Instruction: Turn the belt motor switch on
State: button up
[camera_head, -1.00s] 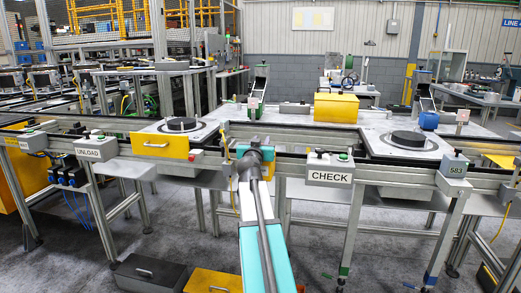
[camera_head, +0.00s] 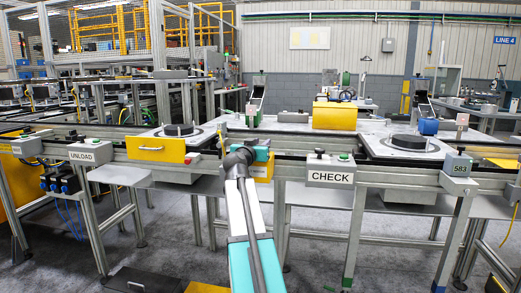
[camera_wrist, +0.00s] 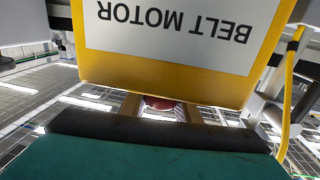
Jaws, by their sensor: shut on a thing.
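The belt motor switch box (camera_wrist: 262,60) is yellow with a white BELT MOTOR label that reads upside down in the wrist view. A small red part (camera_wrist: 160,102), apparently its switch, shows at the box's lower edge there. My gripper (camera_wrist: 160,113) has its two tan fingers on either side of the red part and is shut on it. In the head view, the yellow box (camera_head: 263,171) shows partly behind my arm, below the conveyor rail. The gripper's fingers are hidden there by my arm.
A CHECK button box (camera_head: 330,172) hangs to the right of my arm, and an UNLOAD box (camera_head: 88,152) hangs far left. A yellow drawer front (camera_head: 157,148) is nearer on the left. Support legs stand below the rail.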

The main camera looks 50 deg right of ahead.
jog(key=shift+s+d+f+m+g+h+b, duration=0.1)
jog(key=shift+s+f+m+g+h+b, duration=0.1)
jog(key=shift+m+g+b, duration=0.6)
jog(key=shift+s+d+f+m+g+h+b, duration=0.15)
jog(key=shift+g+b, duration=0.25)
jog(key=shift+b, duration=0.8)
jog(key=shift+a+m+g+h+b, duration=0.1)
jog(key=shift+m+g+h+b, duration=0.15)
jog(key=shift+m+g+b, duration=0.35)
jog(key=shift+s+m+g+b, duration=0.2)
jog(key=shift+m+g+b, duration=0.25)
jog(key=shift+g+b, duration=0.5)
jog(key=m+g, duration=0.1)
jog(key=g, duration=0.1)
jog(key=m+g, duration=0.1)
jog(key=g, duration=0.1)
jog(key=shift+s+r, duration=0.2)
jog(key=shift+s, duration=0.2)
jog(key=shift+s+m+g, duration=0.2)
jog(key=shift+m+g, duration=0.3)
jog(key=shift+g, duration=0.15)
jog(key=shift+s+m+g, duration=0.2)
jog(key=shift+m+g, duration=0.3)
jog(key=shift+g, duration=0.1)
jog(key=o, duration=1)
jog(key=shift+o, duration=0.2)
jog(key=shift+r, duration=0.1)
jog(key=shift+a, duration=0.1)
